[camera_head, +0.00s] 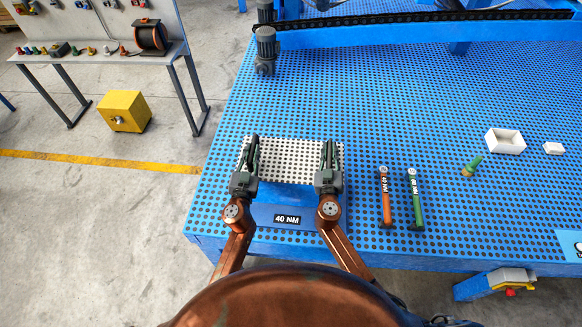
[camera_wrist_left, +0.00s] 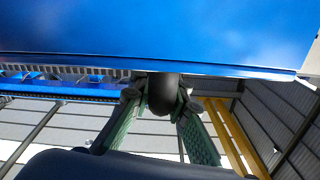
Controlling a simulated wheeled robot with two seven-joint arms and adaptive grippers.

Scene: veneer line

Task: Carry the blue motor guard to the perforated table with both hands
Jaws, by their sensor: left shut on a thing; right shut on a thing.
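The blue motor guard (camera_head: 288,192) is in front of me over the near left part of the perforated table (camera_head: 225,200). Its top is pale and perforated, its near face blue. My left gripper (camera_head: 251,152) is shut at its left end and my right gripper (camera_head: 328,154) is shut at its right end. In the left wrist view, the left gripper (camera_wrist_left: 160,95) closes around a dark rounded part below a broad blue panel (camera_wrist_left: 150,35). Whether the guard touches the table or hangs just above it cannot be told.
Right of the guard are an orange tool (camera_head: 385,200) and a green tool (camera_head: 415,200). A green-handled item (camera_head: 472,165) and white boxes (camera_head: 505,141) lie further right. A grey motor (camera_head: 265,50) stands at the back.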

